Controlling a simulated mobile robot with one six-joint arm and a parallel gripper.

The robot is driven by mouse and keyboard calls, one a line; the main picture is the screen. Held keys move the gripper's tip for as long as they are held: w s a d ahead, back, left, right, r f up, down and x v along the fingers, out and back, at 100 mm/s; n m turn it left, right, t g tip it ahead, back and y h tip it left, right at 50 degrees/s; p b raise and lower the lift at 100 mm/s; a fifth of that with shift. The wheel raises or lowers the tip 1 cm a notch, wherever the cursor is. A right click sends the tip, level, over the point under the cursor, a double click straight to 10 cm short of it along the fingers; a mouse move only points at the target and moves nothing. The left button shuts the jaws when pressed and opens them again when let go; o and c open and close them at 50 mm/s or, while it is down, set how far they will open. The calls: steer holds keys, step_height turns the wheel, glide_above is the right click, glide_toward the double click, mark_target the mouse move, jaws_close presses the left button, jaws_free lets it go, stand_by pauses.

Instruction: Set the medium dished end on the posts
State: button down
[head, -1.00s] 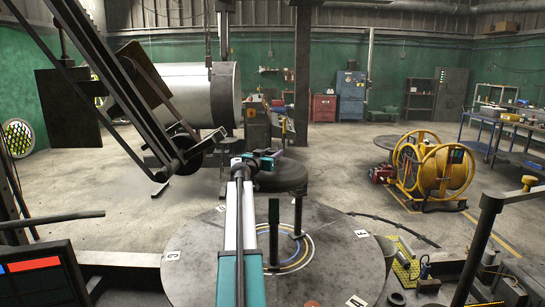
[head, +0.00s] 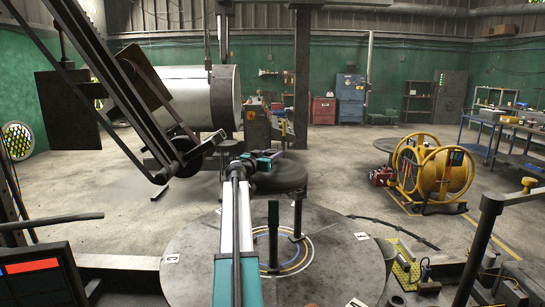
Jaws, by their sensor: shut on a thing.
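My arm reaches up from the bottom middle of the head view and out over a round steel plate (head: 195,275). My gripper (head: 276,158), at the arm's far end, is shut at the near edge of a dark, round dished end (head: 285,179). The dished end is level or nearly so, beyond the plate's far edge; how high it hangs is hard to tell. The fingertips are mostly hidden by the wrist.
A dark angled machine arm (head: 130,95) and a large steel cylinder (head: 190,100) stand at the left and back. Yellow reels (head: 435,170) stand to the right. A dark frame (head: 480,235) rises at the near right. Much of the floor beyond the plate is open.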

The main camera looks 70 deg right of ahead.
steer(key=shift+r+b, duration=0.15)
steer(key=shift+b, duration=0.65)
steer(key=shift+f+b, duration=4.15)
steer(key=shift+b, duration=0.75)
steer(key=c, duration=1)
jaws_free()
steer(key=shift+a, duration=0.1)
steer(key=shift+f, duration=0.4)
steer(key=shift+r, duration=4.7)
